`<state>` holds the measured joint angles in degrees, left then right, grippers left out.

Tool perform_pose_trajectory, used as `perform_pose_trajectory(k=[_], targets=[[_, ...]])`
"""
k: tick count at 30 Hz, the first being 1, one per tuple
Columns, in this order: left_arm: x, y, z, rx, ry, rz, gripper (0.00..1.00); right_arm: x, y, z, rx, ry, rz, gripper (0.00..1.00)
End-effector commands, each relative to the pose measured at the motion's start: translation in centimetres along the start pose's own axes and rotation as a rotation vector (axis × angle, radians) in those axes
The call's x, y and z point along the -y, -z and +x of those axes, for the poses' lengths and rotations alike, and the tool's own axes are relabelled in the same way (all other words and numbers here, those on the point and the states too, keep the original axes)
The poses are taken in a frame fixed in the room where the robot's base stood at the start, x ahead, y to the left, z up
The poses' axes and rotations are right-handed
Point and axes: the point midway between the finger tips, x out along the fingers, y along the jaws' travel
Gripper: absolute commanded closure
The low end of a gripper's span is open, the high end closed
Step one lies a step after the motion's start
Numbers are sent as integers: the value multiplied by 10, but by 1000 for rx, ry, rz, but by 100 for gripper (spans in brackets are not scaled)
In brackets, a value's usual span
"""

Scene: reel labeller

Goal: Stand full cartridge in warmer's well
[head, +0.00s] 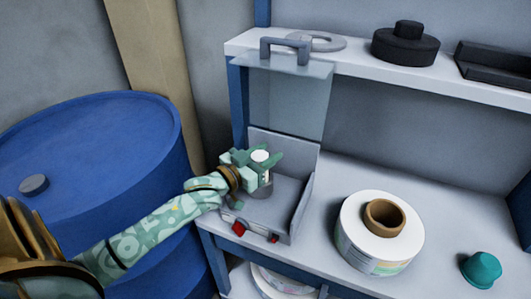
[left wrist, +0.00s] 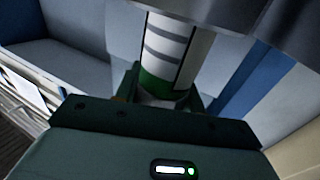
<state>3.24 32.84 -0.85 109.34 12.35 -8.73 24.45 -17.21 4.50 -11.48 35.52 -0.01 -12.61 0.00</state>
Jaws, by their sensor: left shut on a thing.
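The cartridge (head: 260,156) is white; the left wrist view shows it as a white cylinder (left wrist: 168,45) with grey stripes and a green band. My left gripper (head: 262,162) is shut on it, and it looks about upright. The warmer (head: 304,206) is a grey open-fronted box on the bench, its clear lid (head: 290,95) raised. My gripper is over the warmer's left part. A grey round well (head: 263,190) shows just under the gripper. Whether the cartridge's lower end is inside it is hidden. My right gripper is not in view.
A large white label reel (head: 353,245) with a brown core and a teal cap (head: 481,269) stand on the bench to the right. The shelf (head: 400,72) above holds a black knob-topped piece (head: 405,45) and a black tray. A blue drum (head: 120,130) stands at left.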

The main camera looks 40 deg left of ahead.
Motion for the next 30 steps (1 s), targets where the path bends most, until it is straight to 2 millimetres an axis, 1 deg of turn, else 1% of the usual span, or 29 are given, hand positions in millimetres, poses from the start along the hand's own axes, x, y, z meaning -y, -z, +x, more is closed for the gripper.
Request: perform_pose_trajectory(k=[2,3,4,14,30], targets=[[0,-2,0,-1,0,-1,89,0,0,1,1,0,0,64],[0,-2,0,-1,0,0,55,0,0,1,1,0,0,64],[0,-1,0,-1,0,0,52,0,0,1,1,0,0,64],[0,-1,-3,0,0,-1,52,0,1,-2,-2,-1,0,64],[0,1,-54,0,1,0,52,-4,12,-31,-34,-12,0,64]])
